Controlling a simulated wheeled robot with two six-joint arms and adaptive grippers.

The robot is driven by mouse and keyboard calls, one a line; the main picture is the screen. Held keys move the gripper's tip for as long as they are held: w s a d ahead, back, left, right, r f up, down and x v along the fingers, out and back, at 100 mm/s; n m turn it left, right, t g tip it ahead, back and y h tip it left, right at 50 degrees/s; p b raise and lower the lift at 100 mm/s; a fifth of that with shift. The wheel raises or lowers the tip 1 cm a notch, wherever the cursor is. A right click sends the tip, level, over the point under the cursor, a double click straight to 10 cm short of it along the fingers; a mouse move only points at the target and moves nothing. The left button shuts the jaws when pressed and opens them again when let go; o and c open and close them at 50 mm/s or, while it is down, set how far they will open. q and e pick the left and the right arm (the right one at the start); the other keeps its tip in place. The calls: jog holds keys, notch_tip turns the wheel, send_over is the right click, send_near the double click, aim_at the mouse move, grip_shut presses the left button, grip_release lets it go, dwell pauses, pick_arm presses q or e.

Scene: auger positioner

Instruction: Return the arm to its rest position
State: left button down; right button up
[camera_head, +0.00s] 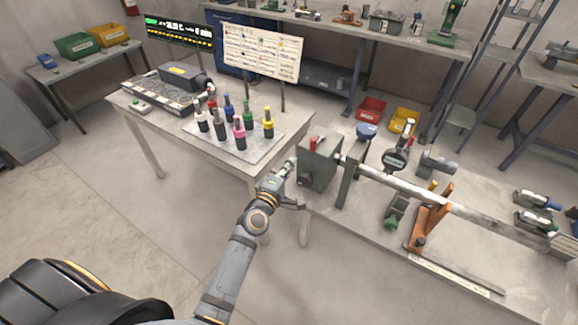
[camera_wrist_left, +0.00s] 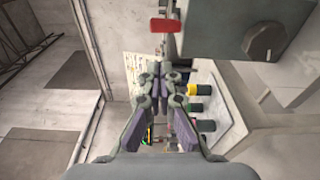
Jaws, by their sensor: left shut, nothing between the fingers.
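My left arm (camera_head: 236,262) reaches up from the bottom of the head view. Its gripper (camera_head: 289,172) is beside the left end of the grey box-shaped head (camera_head: 318,165) of the long shaft device. In the left wrist view the gripper (camera_wrist_left: 164,68) has its fingers together with nothing between them. A red lever (camera_wrist_left: 164,25) and the grey box with a round knob (camera_wrist_left: 264,40) lie just beyond the fingertips. I cannot tell whether the fingers touch the lever. My right gripper is not in view.
A table at left holds a tray (camera_head: 216,143) of several coloured-cap bottles. The right bench (camera_head: 350,232) carries a long shaft (camera_head: 400,185), an orange stand (camera_head: 430,222) and a dial gauge (camera_head: 395,159). Open floor (camera_head: 120,225) lies left of my arm.

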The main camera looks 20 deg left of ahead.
pick_arm(q)
jog(key=s+a+f+m+g, duration=0.1)
jog(key=s+f+m+g, duration=0.3)
jog(key=f, duration=0.8)
jog(key=s+a+f+m+g, duration=0.1)
jog(key=s+f+m+g, duration=0.1)
jog(key=s+f, duration=0.65)
jog(key=s+f+m+g, duration=0.3)
jog(key=f, duration=1.2)
jog(key=s+a+f+m+g+y, duration=0.1)
jog(key=s+f, duration=0.4)
jog(key=s, duration=0.5)
jog(key=s+a+f+m+g, duration=0.4)
jog(key=s+f+m, duration=0.1)
jog(key=s, duration=0.6)
jog(key=s+a+f+m+g+y, duration=0.1)
jog(key=s+a+f+m+g, duration=0.1)
jog(key=s+f, duration=0.4)
jog(key=s+a+m, duration=0.1)
jog(key=s, duration=0.3)
jog(key=shift+s+g+y, duration=0.3)
jog(key=shift+s, duration=0.05)
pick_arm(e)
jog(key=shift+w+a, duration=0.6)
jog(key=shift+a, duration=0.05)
